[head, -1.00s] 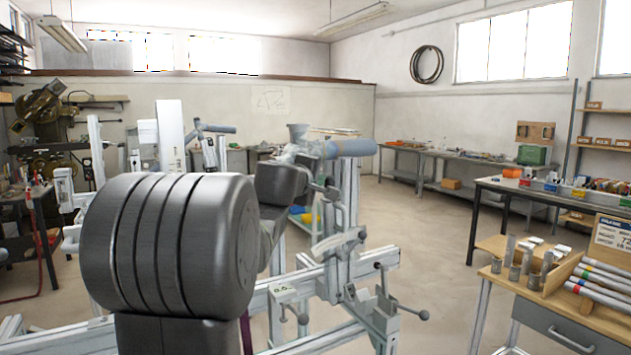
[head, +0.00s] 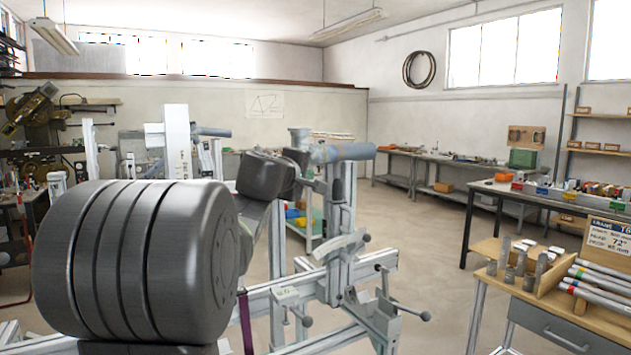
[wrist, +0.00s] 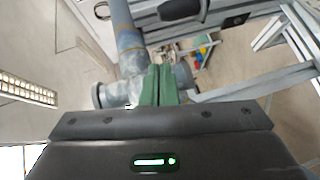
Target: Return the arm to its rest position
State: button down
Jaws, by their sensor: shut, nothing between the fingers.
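My arm (head: 135,265) fills the lower left of the head view as a large dark ribbed joint. A smaller dark link of mine (head: 266,175) reaches toward the frame jig. My gripper (wrist: 160,85) shows in the wrist view as two green fingers pressed together, with nothing between them. In the head view the fingers cannot be made out. A grey-blue tube joint (head: 343,152) sits on top of the jig's upright. It also shows behind and left of the fingers in the wrist view (wrist: 125,40); I cannot tell the gap.
The metal frame jig (head: 343,255) with clamp handles stands close in front of me. A wooden-topped bench (head: 600,335) with tubes and a sign is at the right. Workbenches (head: 430,160) line the back wall. Open floor (head: 430,225) lies between the jig and the right-hand benches.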

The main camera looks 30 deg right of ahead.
jog(key=v, duration=0.7)
jog(key=shift+d+r+b, duration=0.2)
jog(key=shift+b, duration=0.15)
jog(key=s+d+f+p+x, duration=0.1)
jog(key=s+x, duration=0.1)
jog(key=x, duration=1)
jog(key=shift+d+f, duration=0.2)
jog(key=shift+d, duration=0.25)
jog(key=shift+w, duration=0.1)
